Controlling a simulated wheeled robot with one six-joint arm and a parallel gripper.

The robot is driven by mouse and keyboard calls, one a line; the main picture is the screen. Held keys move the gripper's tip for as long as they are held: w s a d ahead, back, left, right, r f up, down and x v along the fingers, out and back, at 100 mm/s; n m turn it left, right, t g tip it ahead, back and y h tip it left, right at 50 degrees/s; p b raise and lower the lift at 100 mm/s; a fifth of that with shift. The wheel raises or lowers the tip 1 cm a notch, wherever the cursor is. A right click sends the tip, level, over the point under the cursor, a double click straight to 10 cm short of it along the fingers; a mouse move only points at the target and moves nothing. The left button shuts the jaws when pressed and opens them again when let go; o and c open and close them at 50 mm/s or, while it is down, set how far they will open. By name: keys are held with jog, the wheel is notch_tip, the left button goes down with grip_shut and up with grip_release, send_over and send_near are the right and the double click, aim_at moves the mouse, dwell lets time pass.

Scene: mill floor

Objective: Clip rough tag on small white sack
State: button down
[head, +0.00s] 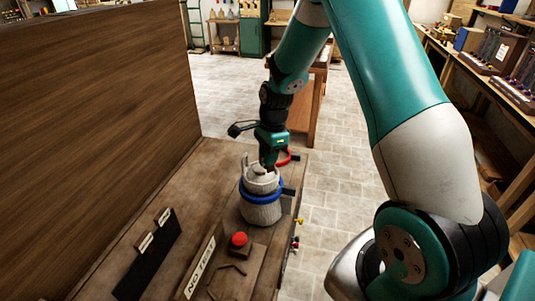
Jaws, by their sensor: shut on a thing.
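The small white sack (262,211) stands upright on the wooden bench, a blue band around its upper part and a pale gathered top above the band. My gripper (268,166) points down at the sack's top, its fingertips at or just above the pale rim. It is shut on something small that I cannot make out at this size. A red curved piece (290,158) shows just right of the gripper; I cannot tell whether it is held or stands behind. Two white labels (145,243) sit on a black board at the left; I cannot read them.
A red knob (239,239) on a wooden block and a lettered sign (200,268) stand in front of the sack. A tall wooden panel (95,120) walls the bench's left side. Small coloured knobs (296,243) line its right edge. Tiled floor lies open to the right.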

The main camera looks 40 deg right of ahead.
aim_at(269, 183)
jog(key=shift+f+b, duration=1.4)
jog(key=shift+f, duration=0.5)
jog(key=shift+a+r+p, duration=0.1)
jog(key=shift+a+p, duration=0.05)
jog(key=shift+p, duration=0.15)
dwell(0.4)
jog(key=shift+f+b, duration=1.25)
jog(key=shift+f, duration=0.7)
jog(key=c, duration=1)
grip_release()
